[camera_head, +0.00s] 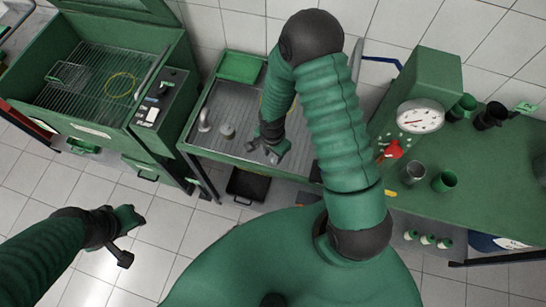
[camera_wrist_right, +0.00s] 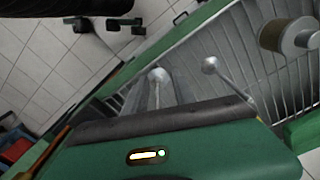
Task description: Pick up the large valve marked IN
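Two silver, round-headed, thin-stemmed parts that look like valves show in the right wrist view: one in the middle (camera_wrist_right: 157,76), one to its right (camera_wrist_right: 210,66). Their lower stems pass behind my gripper's body, and no IN marking is readable. My right gripper (camera_head: 266,151) is low over the metal-slatted bench top (camera_head: 228,104) in the head view. Its fingers are small there and hidden in the wrist view, so I cannot tell whether it is open or holds something. My left gripper (camera_head: 128,238) is away from the bench over the floor, fingers apart and empty.
Two grey metal parts (camera_head: 203,122) (camera_head: 227,131) stand on the bench left of my right gripper. A metal cylinder (camera_wrist_right: 288,38) is at the wrist view's upper right. A green washer cabinet (camera_head: 107,57) is left; a green bench with a gauge press (camera_head: 420,116) is right.

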